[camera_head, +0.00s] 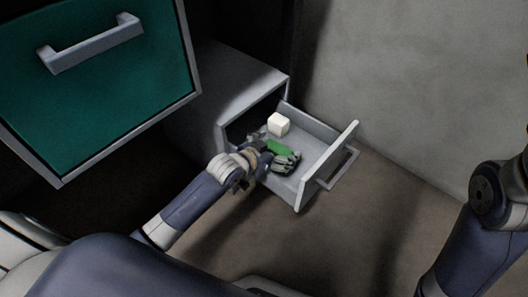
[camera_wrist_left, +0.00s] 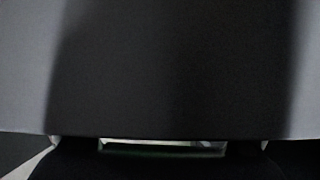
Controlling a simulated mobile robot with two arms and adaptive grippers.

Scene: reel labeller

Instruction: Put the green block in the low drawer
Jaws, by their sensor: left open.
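The low drawer (camera_head: 325,160) is pulled open and shows in the head view right of centre. The green block (camera_head: 281,148) is at my left gripper (camera_head: 287,158), over or in the drawer. The gripper is open, with its fingers around or beside the block. I cannot tell whether the block rests on the drawer floor. In the left wrist view a thin dark green strip, likely the block (camera_wrist_left: 160,150), shows at the bottom edge between the fingertips (camera_wrist_left: 160,146). My right gripper is out of view.
A white block (camera_head: 278,124) sits in the drawer's back part. A grey cabinet (camera_head: 245,80) houses the drawer. A large green drawer front (camera_head: 95,85) with a grey handle (camera_head: 90,43) stands out at the upper left. The floor (camera_head: 400,215) right of the drawer is clear.

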